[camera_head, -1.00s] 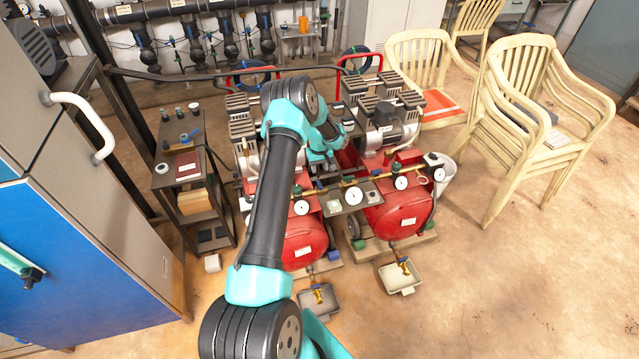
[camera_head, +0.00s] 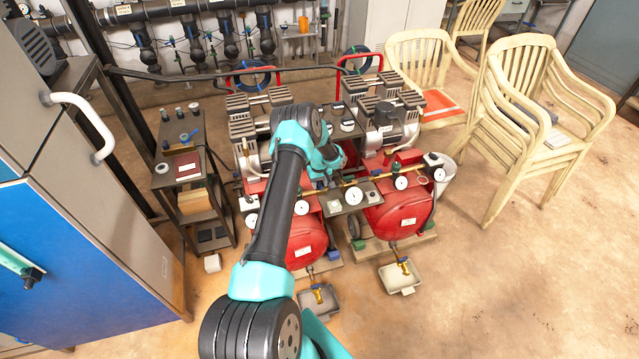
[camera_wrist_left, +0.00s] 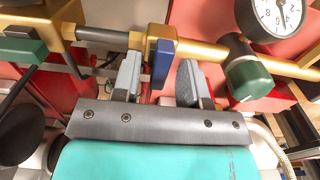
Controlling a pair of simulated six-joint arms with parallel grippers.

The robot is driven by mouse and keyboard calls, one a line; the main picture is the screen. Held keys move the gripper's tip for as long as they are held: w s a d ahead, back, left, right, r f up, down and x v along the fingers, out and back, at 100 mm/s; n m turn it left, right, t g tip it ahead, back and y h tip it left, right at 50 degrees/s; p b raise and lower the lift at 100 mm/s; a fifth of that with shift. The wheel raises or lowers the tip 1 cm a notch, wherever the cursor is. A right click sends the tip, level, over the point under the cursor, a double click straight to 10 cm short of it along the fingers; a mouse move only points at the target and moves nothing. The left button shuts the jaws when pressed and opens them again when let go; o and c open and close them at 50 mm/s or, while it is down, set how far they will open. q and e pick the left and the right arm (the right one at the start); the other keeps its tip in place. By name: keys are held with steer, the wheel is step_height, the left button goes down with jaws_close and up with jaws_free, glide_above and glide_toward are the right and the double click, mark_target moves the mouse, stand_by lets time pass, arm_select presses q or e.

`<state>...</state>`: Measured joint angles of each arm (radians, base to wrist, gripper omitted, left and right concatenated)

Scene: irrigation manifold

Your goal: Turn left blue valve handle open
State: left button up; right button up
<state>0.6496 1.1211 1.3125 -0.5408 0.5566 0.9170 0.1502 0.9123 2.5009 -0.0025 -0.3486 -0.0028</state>
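The blue valve handle (camera_wrist_left: 162,62) stands on the brass pipe (camera_wrist_left: 205,50) in the left wrist view. My left gripper (camera_wrist_left: 158,78) is open, with one grey finger on each side of the handle. A gap shows between the handle and each finger, so neither visibly touches it. In the head view my left arm reaches over the left red compressor tank (camera_head: 305,245), and the blue handle is hidden there behind the arm. My right gripper is in neither view.
A green knob (camera_wrist_left: 248,78) and a pressure gauge (camera_wrist_left: 280,15) sit right of the handle in the wrist view, with another green part (camera_wrist_left: 22,48) at left. In the head view a cart (camera_head: 190,190) stands left; stacked chairs (camera_head: 525,110) stand right.

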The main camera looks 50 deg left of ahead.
arm_select(q)
jaws_close()
steer(key=shift+n, duration=0.3)
steer(key=n, duration=0.8)
steer(key=shift+n, duration=0.4)
steer(key=n, duration=0.4)
steer(key=shift+n, duration=2.2)
